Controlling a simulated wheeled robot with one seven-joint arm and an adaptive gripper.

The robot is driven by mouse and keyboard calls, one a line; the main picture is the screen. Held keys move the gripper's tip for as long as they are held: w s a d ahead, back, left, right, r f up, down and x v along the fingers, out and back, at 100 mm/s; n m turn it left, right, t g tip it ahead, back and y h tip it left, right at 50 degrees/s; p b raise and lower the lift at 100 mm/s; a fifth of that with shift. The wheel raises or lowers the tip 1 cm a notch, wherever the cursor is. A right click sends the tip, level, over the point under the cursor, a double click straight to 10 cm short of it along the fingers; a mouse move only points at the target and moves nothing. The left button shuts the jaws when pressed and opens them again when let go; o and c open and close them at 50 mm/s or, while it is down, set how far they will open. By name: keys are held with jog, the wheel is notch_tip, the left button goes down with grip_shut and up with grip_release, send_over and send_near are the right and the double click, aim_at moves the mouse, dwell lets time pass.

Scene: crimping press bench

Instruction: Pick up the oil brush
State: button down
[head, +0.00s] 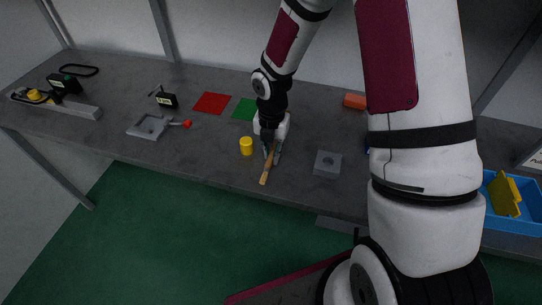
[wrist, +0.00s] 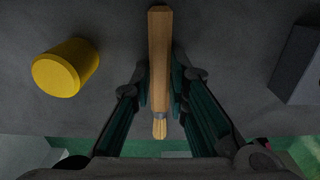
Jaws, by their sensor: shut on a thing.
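The oil brush (head: 265,173) has a tan wooden handle and shows below my gripper (head: 272,153) in the head view. In the wrist view the brush (wrist: 160,60) runs down the middle, its pale bristles (wrist: 159,128) toward the bottom. In that view my gripper (wrist: 160,98) is shut on the brush, one finger on each side of the handle near the bristle end. Whether the brush touches the bench cannot be told.
A yellow cylinder (head: 246,146) stands left of my gripper, also in the wrist view (wrist: 66,67). A grey block (head: 327,164) sits to the right. Red (head: 212,103) and green (head: 244,110) squares lie behind. A blue bin (head: 530,205) is at far right. The bench front edge is close.

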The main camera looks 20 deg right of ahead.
jog(key=shift+r, duration=0.1)
jog(key=shift+r, duration=0.85)
jog(key=shift+s+d+r, duration=0.1)
jog(key=shift+s+r, duration=0.1)
jog(key=shift+r, duration=0.25)
jog(key=shift+s+d+r, duration=0.1)
jog(key=shift+s+r, duration=0.1)
jog(key=shift+r, duration=0.25)
jog(key=s+d, duration=0.1)
jog(key=s, duration=0.3)
jog(key=s+d+r, duration=0.1)
jog(key=s+d, duration=0.1)
jog(key=s, duration=0.3)
jog(key=s+d+p, duration=0.1)
jog(key=s, duration=0.4)
jog(key=shift+s+d+r, duration=0.15)
jog(key=shift+s+d, duration=0.05)
jog(key=shift+s, duration=0.05)
jog(key=c, duration=2.1)
grip_release()
grip_shut()
